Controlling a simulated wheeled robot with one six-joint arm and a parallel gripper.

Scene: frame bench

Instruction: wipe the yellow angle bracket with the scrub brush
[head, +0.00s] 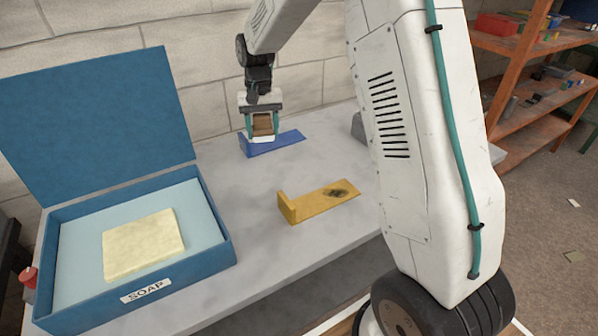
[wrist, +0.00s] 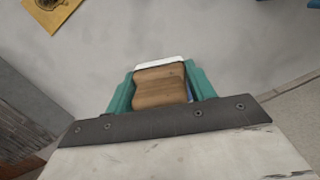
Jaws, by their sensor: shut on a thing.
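The yellow angle bracket (head: 312,206) lies on the grey bench with its short flange up at the left end. A dark stain marks the right part of its flat face. In the wrist view the bracket (wrist: 40,10) shows at the top left, cut off by the edge. My gripper (head: 262,120) is shut on the scrub brush (head: 262,125), a wooden block with white bristles below. The brush (wrist: 160,88) sits between the teal fingers in the wrist view. It is behind the yellow bracket, apart from it, and overlaps the blue bracket in the head view.
A blue angle bracket (head: 285,143) lies at the back of the bench (head: 225,175). An open blue box (head: 215,262) marked SOAP holds a pale yellow block (head: 143,245) at the left. Bare bench lies between the box and the yellow bracket. Shelves (head: 540,100) stand at the right.

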